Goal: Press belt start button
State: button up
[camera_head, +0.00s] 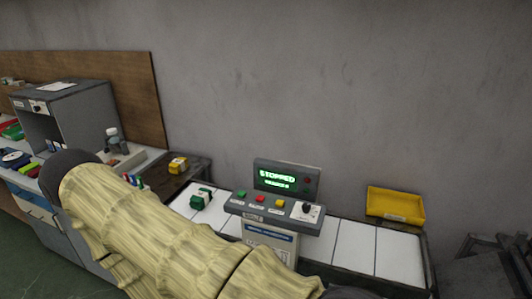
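A grey control console (274,220) stands at the front of the white-slatted conveyor belt (353,243). Its sloped panel carries a green button (241,195) at the left, a red button (260,199), a yellow button (280,203) and a black knob (307,208) at the right. The labels under them are too small to read. The display (275,178) above shows "STOPPED" in green letters, with a smaller line below. My arm, in a cream sleeve, crosses the lower left in front of the belt and hides part of it. My gripper is not in view.
A green object (201,199) lies on the belt left of the console. A yellow tray (395,205) sits behind the belt at the right. A yellow object (178,164) rests on a dark side table. A workbench with a grey cabinet (75,118) stands at the left.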

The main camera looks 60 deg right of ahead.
aim_at(242, 194)
jog(key=i, duration=0.95)
jog(key=z, duration=2.75)
jog(key=i, duration=1)
